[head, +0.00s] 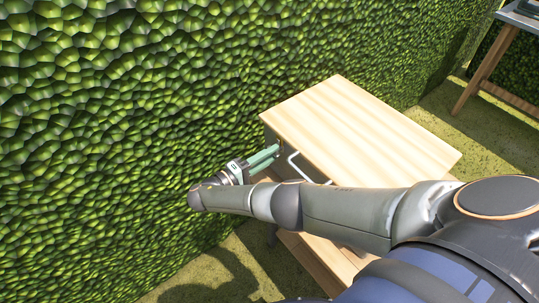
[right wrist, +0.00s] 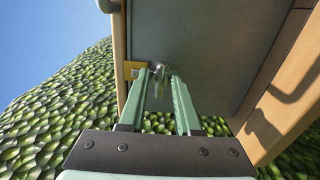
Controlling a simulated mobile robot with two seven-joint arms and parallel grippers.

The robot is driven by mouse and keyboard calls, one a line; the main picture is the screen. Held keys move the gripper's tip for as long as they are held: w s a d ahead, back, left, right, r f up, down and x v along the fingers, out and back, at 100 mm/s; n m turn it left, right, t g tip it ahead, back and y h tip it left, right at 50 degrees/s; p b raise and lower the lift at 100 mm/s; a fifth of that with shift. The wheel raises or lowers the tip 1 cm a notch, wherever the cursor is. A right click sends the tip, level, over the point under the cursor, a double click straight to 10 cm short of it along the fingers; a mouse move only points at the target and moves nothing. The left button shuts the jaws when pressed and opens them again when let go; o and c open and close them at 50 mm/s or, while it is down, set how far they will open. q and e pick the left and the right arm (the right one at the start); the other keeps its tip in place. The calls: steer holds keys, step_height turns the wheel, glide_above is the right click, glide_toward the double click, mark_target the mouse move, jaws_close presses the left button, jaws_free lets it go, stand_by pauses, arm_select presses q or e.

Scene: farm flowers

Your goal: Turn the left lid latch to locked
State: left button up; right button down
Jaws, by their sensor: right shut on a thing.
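A wooden cabinet or box with a pale lid (head: 365,125) stands by the green hedge. My right gripper (head: 276,152) is at the front face of the box, under the lid's left corner. In the right wrist view, its green fingers (right wrist: 161,76) are shut on a small metal latch (right wrist: 160,70), which sits between the fingertips. A yellow plate (right wrist: 132,70) lies just left of the latch, by the wooden edge. The latch's exact angle is hard to tell. My left gripper is not in view.
A pale bar handle (head: 300,168) is on the box front, right of my gripper and partly behind my arm. The hedge (head: 130,120) rises close on the left. A wooden table (head: 487,72) stands at the upper right. Grass (head: 450,115) lies between.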

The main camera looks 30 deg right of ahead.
stand_by(0.3)
steer(key=c, duration=0.6)
jaws_free()
